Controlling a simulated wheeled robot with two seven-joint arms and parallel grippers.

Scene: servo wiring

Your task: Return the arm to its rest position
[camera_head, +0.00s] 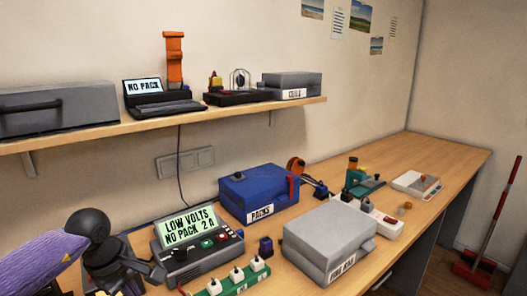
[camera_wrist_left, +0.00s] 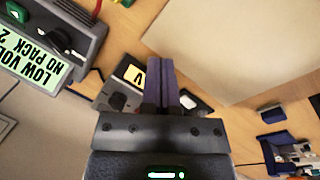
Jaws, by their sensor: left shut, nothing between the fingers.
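My left arm (camera_head: 45,252) enters from the left in the head view, with a purple sleeve and dark grey joints. My left gripper (camera_head: 135,280) is low at the left, beside the tester (camera_head: 190,252), whose green screen reads "LOW VOLTS NO PACK 2 A". In the left wrist view the two gripper fingers (camera_wrist_left: 164,62) are together with nothing between them. The tester (camera_wrist_left: 45,50) shows at the upper left there. My right gripper is not in view.
A green strip (camera_head: 232,282) with white plugs lies before the tester. A blue "PACKS" case (camera_head: 250,190) and a grey case (camera_head: 328,238) stand to its right. A shelf (camera_head: 230,116) runs above. The bench (camera_head: 440,150) is clear at its far right end.

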